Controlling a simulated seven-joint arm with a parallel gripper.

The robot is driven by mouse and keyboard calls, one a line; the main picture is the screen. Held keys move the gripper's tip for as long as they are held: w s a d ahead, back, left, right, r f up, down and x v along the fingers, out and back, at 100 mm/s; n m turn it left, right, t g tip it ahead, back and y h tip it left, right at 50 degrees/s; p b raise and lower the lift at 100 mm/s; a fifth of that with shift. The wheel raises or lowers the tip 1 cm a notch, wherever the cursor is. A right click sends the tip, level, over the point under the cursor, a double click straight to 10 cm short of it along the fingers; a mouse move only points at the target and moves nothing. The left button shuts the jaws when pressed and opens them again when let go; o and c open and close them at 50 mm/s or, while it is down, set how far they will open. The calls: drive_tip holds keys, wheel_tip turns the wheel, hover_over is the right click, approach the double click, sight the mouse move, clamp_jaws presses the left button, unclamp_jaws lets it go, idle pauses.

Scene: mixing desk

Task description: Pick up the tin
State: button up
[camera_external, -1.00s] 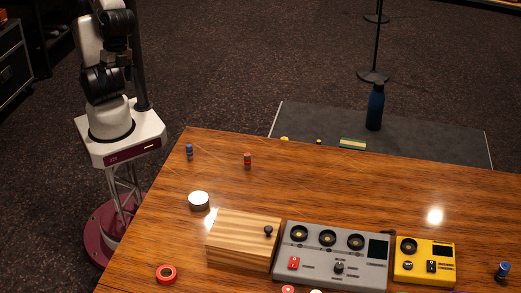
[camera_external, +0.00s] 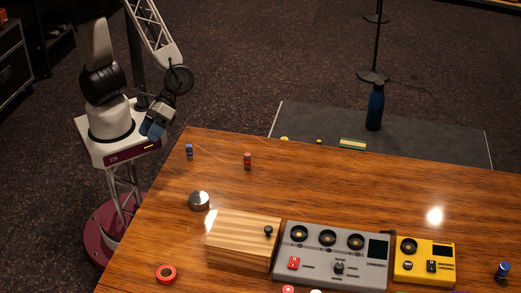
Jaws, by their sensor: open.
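A low round metallic tin (camera_external: 199,200) sits on the wooden table near its left edge, just behind the wooden box. My gripper (camera_external: 153,128) hangs off the table's far left corner, beside my base. It is above and to the left of the tin, well apart from it and empty. It is open, though its fingers are small in this view. Nothing hides the tin.
A striped wooden box (camera_external: 243,238) with a black knob stands close to the tin. A blue cylinder (camera_external: 189,151) and a red one (camera_external: 247,160) stand behind it. A red ring (camera_external: 166,274), a grey mixer (camera_external: 335,255) and a yellow unit (camera_external: 424,261) are nearer the front.

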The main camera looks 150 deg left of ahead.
drive_tip(key=w+a+f+n+t, duration=0.3)
drive_tip(key=w+a+f+n, duration=0.2)
drive_tip(key=w+f+n, duration=0.15)
drive_tip(key=n+t, duration=0.3)
drive_tip(key=n, duration=0.2)
approach(197, 199)
drive_tip(key=shift+w+d+f, duration=0.15)
drive_tip(key=shift+d+f, duration=0.35)
drive_tip(key=shift+d, duration=0.25)
drive_tip(key=shift+d, duration=0.1)
drive_tip(key=shift+x, duration=1.3)
drive_tip(key=shift+w, duration=0.15)
drive_tip(key=shift+w+x, duration=0.25)
drive_tip(key=shift+x, duration=2.25)
drive_tip(key=shift+r, duration=0.15)
drive_tip(key=c, duration=1.1)
drive_tip(key=shift+o, duration=0.2)
